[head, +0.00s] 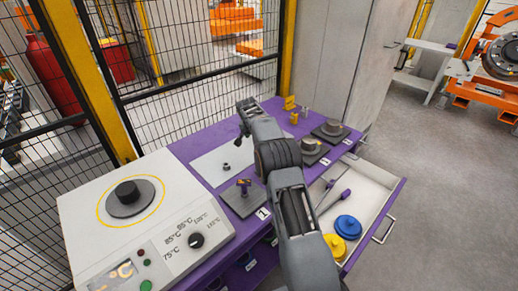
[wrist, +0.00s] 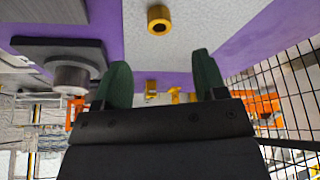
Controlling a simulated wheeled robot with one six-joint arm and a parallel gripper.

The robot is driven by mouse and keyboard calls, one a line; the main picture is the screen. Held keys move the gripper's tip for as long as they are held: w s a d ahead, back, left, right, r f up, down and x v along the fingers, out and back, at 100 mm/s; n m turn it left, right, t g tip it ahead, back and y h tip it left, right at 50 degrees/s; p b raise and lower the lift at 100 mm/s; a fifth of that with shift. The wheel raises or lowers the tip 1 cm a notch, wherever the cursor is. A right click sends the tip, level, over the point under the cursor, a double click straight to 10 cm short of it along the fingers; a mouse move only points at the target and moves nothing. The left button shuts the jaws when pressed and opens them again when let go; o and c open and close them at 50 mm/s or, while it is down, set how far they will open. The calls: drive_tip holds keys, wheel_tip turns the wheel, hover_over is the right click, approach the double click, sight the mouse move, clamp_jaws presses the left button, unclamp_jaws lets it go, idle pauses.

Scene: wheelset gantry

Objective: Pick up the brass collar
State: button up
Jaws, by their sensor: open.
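The brass collar (wrist: 159,19) is a short gold-brown ring with a dark bore. It rests on a pale grey sheet (wrist: 205,30) near the top edge of the wrist view. In the head view a small dark ring-like piece (head: 226,168) lies on the pale sheet (head: 205,159); it seems to be the collar, but its colour is hard to tell. My gripper (wrist: 161,75) is open, with two dark green fingers apart and nothing between them. In the head view my gripper (head: 241,134) hangs above the far part of the sheet, clear of the collar.
A heater (head: 130,198) stands front left. A dark plate with a small fixture (head: 243,190) lies near the collar. Dark blocks with metal rings (head: 333,129) and yellow brackets (head: 290,103) sit along the purple bench. An open drawer (head: 375,212) juts out right. Mesh fencing (head: 200,95) runs behind.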

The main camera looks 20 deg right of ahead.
drive_tip(key=shift+p+x, duration=0.75)
drive_tip(key=shift+x, duration=3.7)
drive_tip(key=shift+d+r, duration=0.1)
drive_tip(key=c, duration=1)
drive_tip(key=shift+c, duration=0.2)
